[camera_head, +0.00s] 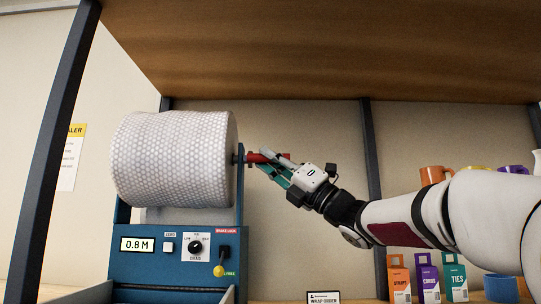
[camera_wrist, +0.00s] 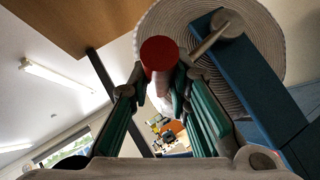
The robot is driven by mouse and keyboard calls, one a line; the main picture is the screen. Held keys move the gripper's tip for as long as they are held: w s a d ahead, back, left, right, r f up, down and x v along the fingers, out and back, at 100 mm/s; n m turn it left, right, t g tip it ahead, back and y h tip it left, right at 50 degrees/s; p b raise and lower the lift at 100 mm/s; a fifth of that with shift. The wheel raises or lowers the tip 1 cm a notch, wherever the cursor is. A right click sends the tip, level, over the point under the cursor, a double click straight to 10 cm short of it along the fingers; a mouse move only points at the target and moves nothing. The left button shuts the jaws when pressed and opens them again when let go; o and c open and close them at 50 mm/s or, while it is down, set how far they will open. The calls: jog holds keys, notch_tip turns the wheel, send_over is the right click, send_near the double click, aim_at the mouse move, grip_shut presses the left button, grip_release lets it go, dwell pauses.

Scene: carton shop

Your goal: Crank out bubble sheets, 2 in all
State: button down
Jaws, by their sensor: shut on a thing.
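The bubble-wrap roll (camera_head: 175,158) is mounted on the blue dispenser (camera_head: 150,270), whose display (camera_head: 137,244) reads 0.8 M. The red crank handle (camera_head: 268,157) sticks out on the right side of the roll's axle. My gripper (camera_head: 277,168) is shut on the crank handle from the right. In the wrist view the red end of the handle (camera_wrist: 159,54) shows between the fingers, with the crank arm (camera_wrist: 208,40) and the roll's end (camera_wrist: 262,55) behind it. The dispenser's dial (camera_head: 196,247) and its yellow-knobbed lever (camera_head: 219,270) are below the roll. No loose sheet shows clearly.
A wooden shelf (camera_head: 320,45) hangs above, with dark posts (camera_head: 372,150) at the back. A wrap-order sign (camera_head: 323,297) is at the bottom centre.

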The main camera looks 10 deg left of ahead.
jog(key=shift+w+f+m, duration=0.3)
jog(key=shift+w+f, duration=0.15)
jog(key=shift+f, duration=0.05)
jog(key=c, duration=1.5)
grip_release()
jog(key=shift+w, duration=0.1)
